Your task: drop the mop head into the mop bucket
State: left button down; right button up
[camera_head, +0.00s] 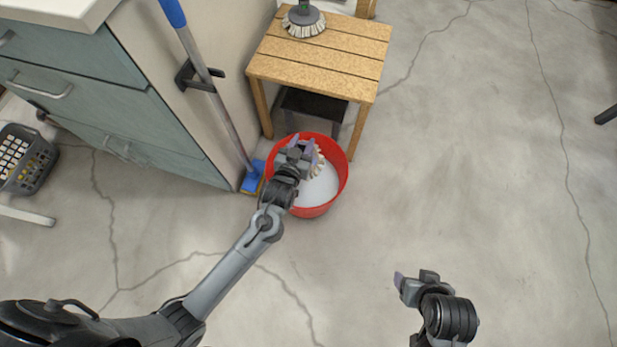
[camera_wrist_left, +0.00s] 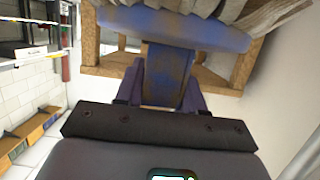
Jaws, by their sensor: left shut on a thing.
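The mop head has beige strands (camera_head: 319,162) and shows over the red bucket in the head view. In the left wrist view its blue holder (camera_wrist_left: 170,72) sits between my fingers, with strands (camera_wrist_left: 190,8) at the top edge. My left gripper (camera_head: 300,146) is shut on the mop head's holder, above the far part of the bucket opening. The red mop bucket (camera_head: 341,181) stands on the floor with a whitish inside. My gripper and arm hide part of its left side. My right gripper (camera_head: 413,281) is near the bottom right, away from the bucket; its jaw opening is unclear.
A slatted wooden table (camera_head: 330,62) stands just behind the bucket, with a grey-topped bristled brush (camera_head: 304,22) on it. A blue-ended broom (camera_head: 222,115) leans by the cabinet (camera_head: 150,125) at the left. A grey basket (camera_head: 35,165) is far left. The floor right of the bucket is clear.

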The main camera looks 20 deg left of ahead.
pick_arm(q)
jog(key=c, duration=0.6)
grip_release()
jog(key=shift+s+r+p, duration=0.3)
jog(key=shift+s+p, duration=0.2)
jog(key=shift+s, duration=0.05)
jog(key=p+v, duration=0.4)
jog(key=v, duration=0.5)
jog(key=shift+s+p, duration=0.3)
jog(key=shift+p, duration=0.05)
jog(key=shift+d, duration=0.1)
